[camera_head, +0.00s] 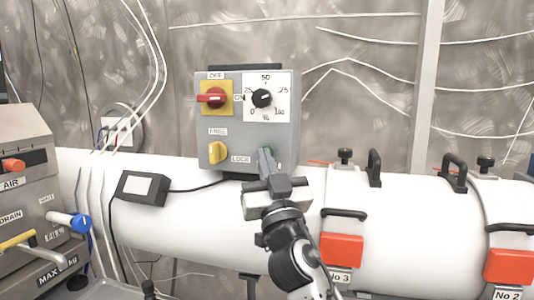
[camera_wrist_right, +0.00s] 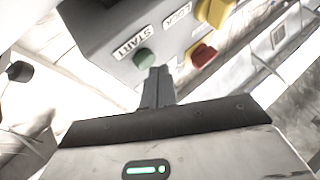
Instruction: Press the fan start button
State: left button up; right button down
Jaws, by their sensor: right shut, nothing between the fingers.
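The fan control box (camera_head: 230,128) is a grey box on the white pipe, with a red switch, a black dial and a yellow knob on its face. The green start button (camera_head: 271,151) is at its lower right, partly hidden behind my right gripper (camera_head: 265,153). In the right wrist view the button (camera_wrist_right: 144,57) shows beside the START label. The right gripper's fingers (camera_wrist_right: 159,70) are shut and empty, with their tips close to the button and slightly to its right. I cannot tell whether they touch it. My left gripper is not in view.
The yellow knob (camera_head: 217,152) and the red switch (camera_head: 214,97) are left of the button. Red-latched clamps (camera_head: 342,250) and black handles (camera_head: 374,167) are at right. A labelled grey machine (camera_head: 30,190) stands at far left.

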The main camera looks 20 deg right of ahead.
jog(key=shift+w+d, duration=0.2)
jog(key=shift+w, duration=0.05)
jog(key=shift+w+d, duration=0.1)
jog(key=shift+w, duration=0.05)
dwell(0.4)
jog(key=shift+s+a, duration=0.4)
jog(key=shift+s, duration=0.15)
jog(key=shift+s+a, duration=0.55)
jog(key=shift+s, duration=0.25)
jog(key=shift+s+a, duration=0.55)
jog(key=shift+s, duration=0.3)
jog(key=shift+s+a, duration=0.55)
jog(key=shift+s, duration=0.25)
